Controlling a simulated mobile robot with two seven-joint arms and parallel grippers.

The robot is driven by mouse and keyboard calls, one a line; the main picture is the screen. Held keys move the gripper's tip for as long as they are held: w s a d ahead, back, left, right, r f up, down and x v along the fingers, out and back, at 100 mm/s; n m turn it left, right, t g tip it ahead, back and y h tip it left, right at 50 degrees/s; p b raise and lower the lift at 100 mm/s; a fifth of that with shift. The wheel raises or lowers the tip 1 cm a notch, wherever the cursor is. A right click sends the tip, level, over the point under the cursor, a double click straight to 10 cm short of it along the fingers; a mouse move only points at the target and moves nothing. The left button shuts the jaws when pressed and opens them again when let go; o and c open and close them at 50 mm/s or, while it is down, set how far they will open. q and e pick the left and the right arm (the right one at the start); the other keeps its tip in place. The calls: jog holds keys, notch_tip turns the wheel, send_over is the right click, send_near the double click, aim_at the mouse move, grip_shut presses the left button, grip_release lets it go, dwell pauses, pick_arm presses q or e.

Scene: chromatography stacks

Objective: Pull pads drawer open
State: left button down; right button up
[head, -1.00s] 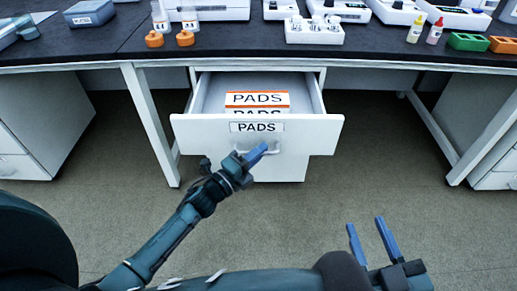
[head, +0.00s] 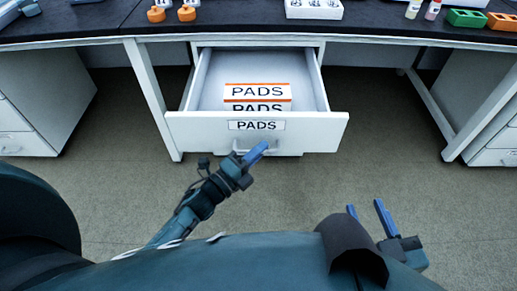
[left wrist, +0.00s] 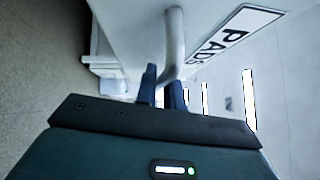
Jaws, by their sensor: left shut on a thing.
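The white pads drawer (head: 315,130) stands well open under the bench, with a PADS label (head: 257,125) on its front. White boxes marked PADS (head: 257,92) with orange edges lie inside it. My left gripper (head: 255,153) is at the drawer front, shut on the bar handle (left wrist: 175,40), as the left wrist view shows with its blue fingers (left wrist: 162,90) on either side of the bar. Part of the handle is hidden behind the gripper in the head view. My right gripper (head: 366,209) is open and empty, low at the right, away from the drawer.
The dark bench top (head: 230,26) runs across the back, with orange items (head: 157,14), a white rack (head: 314,9) and green and orange blocks (head: 466,18) on it. White bench legs (head: 152,100) flank the drawer. The floor (head: 400,170) in front is clear.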

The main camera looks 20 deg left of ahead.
pick_arm(q)
jog(key=c, duration=1.5)
grip_release()
pick_arm(e)
jog(key=shift+r, duration=0.1)
pick_arm(q)
jog(key=shift+s, duration=0.1)
pick_arm(e)
jog(key=shift+w, duration=0.1)
pick_arm(q)
jog(key=p+v, duration=0.1)
jog(key=v, duration=1.2)
pick_arm(e)
jog(key=shift+s+d+f+m+g+h, duration=0.2)
jog(key=shift+m+g+h, duration=0.1)
jog(key=shift+g, duration=0.2)
